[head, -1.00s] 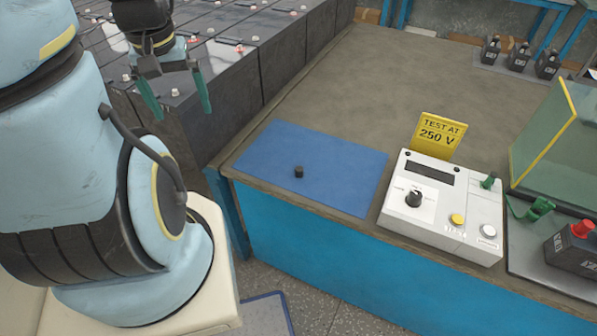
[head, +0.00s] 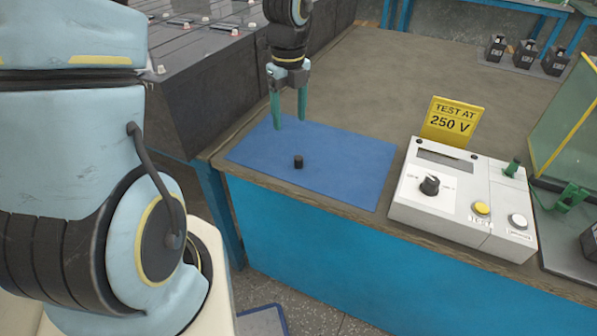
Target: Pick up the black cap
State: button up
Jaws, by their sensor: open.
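The black cap (head: 298,162) is a small dark cylinder standing on the blue mat (head: 350,175), near the mat's middle left. My gripper (head: 290,124) points down with its two green fingers apart. It is empty. In the picture its fingertips are above and slightly left of the cap, and they do not touch it. How high the fingertips are over the mat is hard to tell.
A white tester box (head: 450,215) with a knob and buttons stands right of the mat, with a yellow "TEST AT 250 V" sign (head: 452,119) behind it. A glass guard (head: 565,130) stands at the right. Battery rows (head: 215,75) lie at the back left. The bench behind the mat is clear.

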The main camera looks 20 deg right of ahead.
jog(key=d+f+m, duration=0.2)
send_over(299, 157)
jog(key=shift+m, duration=0.4)
notch_tip(299, 157, down, 4)
jog(key=shift+f, duration=0.1)
jog(key=shift+f+p, duration=0.3)
jog(key=shift+f, duration=2.7)
jog(key=shift+a, duration=0.1)
grip_shut()
